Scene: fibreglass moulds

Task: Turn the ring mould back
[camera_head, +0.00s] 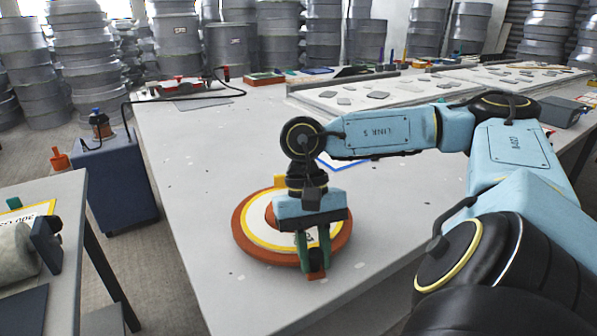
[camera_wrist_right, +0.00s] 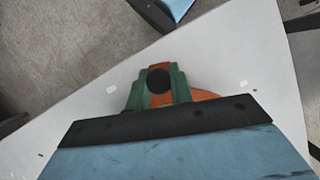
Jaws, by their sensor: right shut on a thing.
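The ring mould (camera_head: 240,238) lies flat near the front of the long grey table. It is a round orange disc with a cream ring on top and a yellow block at its far left edge. My right gripper (camera_head: 314,262) points down over its near edge, its green fingers shut on a black knob there. The right wrist view shows the fingers (camera_wrist_right: 158,82) on both sides of the round black knob, with some orange mould (camera_wrist_right: 203,96) behind. The gripper hides part of the mould's middle and near side. My left gripper is not in view.
The long table (camera_head: 200,150) is clear around the mould. A pale board with grey pieces (camera_head: 375,95) lies further back. A dark blue cabinet (camera_head: 112,185) and a second table (camera_head: 60,200) stand at the left. Stacked grey moulds (camera_head: 180,45) line the back.

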